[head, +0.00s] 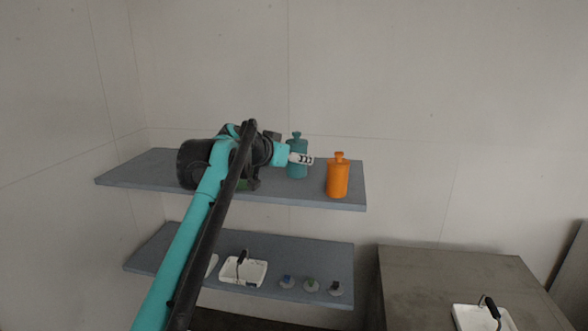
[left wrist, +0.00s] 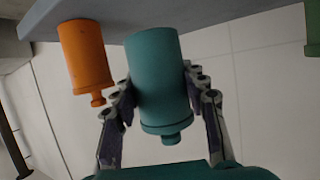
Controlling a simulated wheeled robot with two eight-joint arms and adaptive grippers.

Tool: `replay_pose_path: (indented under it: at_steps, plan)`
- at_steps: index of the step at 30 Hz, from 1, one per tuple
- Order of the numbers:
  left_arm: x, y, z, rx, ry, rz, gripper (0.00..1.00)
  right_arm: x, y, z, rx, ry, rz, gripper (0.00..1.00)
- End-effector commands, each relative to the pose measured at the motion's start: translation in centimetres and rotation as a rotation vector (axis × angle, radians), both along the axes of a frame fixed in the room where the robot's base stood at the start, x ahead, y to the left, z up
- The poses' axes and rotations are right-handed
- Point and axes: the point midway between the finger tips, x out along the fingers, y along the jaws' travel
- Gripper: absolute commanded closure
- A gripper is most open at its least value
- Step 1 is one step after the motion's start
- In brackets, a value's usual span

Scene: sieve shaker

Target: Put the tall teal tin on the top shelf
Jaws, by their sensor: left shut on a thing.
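The tall teal tin (head: 297,146) is upright at the top shelf (head: 310,197), left of an orange tin (head: 338,177). My left gripper (head: 301,158) reaches it from the left and is shut on it. In the left wrist view, which is upside down, the teal tin (left wrist: 158,80) sits between the two fingers of my left gripper (left wrist: 160,105). I cannot tell whether its base touches the shelf. The orange tin (left wrist: 85,55) stands close beside one finger, apart from the teal tin. My right gripper is out of view.
A green thing (left wrist: 313,28) shows at the left wrist view's edge. My arm hides part of the top shelf. The lower shelf (head: 330,272) holds a white tray (head: 257,272) and several small knobbed items (head: 311,285). A grey table (head: 440,275) with another white tray (head: 463,316) stands at right.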

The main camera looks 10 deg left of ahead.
Motion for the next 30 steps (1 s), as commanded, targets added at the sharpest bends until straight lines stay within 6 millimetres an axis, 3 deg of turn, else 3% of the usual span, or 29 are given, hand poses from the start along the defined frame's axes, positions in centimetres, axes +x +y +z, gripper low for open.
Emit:
replay_pose_path:
  at_steps: [5,15,26,27,29,30]
  plan:
    - [0.7,0.9,-0.9,-0.001,0.0,-0.001,0.92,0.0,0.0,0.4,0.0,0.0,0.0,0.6]
    - [0.6,0.9,-4.6,-0.001,0.0,-0.001,0.92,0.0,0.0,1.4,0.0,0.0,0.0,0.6]
    - [0.6,0.9,-5.1,-0.001,0.0,-0.001,0.92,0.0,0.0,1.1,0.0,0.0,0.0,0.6]
    - [0.6,0.9,-5.1,-0.001,0.0,-0.001,0.52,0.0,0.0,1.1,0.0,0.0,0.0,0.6]
    - [0.6,0.9,-5.0,-0.001,0.0,-0.001,0.36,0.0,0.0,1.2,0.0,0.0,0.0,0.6]
    - [0.6,0.9,-5.0,-0.001,0.0,-0.001,0.36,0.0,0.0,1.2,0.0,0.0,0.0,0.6]
